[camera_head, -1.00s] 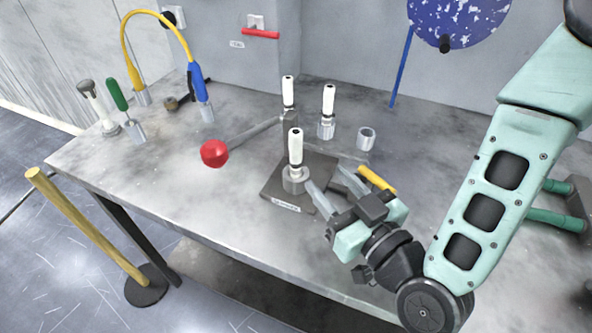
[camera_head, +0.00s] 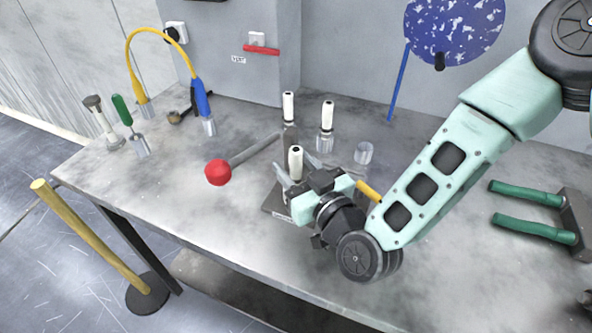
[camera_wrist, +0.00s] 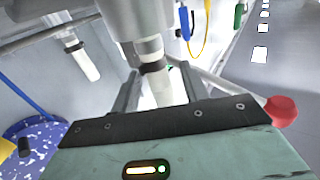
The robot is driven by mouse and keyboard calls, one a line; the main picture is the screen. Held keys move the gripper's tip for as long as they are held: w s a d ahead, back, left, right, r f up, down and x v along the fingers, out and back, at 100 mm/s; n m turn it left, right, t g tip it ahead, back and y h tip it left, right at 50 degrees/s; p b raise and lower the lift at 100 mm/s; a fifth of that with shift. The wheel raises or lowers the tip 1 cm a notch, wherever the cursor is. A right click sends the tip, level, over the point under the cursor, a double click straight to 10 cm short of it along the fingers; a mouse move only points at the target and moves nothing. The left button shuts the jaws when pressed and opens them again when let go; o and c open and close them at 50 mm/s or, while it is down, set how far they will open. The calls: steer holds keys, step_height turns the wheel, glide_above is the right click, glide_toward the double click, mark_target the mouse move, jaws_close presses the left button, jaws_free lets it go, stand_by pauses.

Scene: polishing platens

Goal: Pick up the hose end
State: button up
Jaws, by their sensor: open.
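A yellow hose (camera_head: 130,48) arches at the back left of the bench. Its blue end (camera_head: 202,97) stands upright in a clear holder, and its other, yellow end (camera_head: 139,92) stands in a holder to the left. The blue end and hose also show at the top of the wrist view (camera_wrist: 185,22). My gripper (camera_head: 291,174) is open over the dark plate, well to the right of the hose. A white-topped metal piece (camera_head: 295,158) stands at its fingers. In the wrist view, a white and metal piece (camera_wrist: 152,50) shows between the fingers; contact is unclear.
A red ball on a grey lever (camera_head: 218,173) lies between my gripper and the hose. Two more white-topped pieces (camera_head: 288,105) (camera_head: 327,115) and an empty clear cup (camera_head: 363,153) stand behind. A green-handled tool (camera_head: 122,110) stands far left. The bench's front left is clear.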

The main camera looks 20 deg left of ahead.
jaws_close()
steer(key=shift+r, duration=0.1)
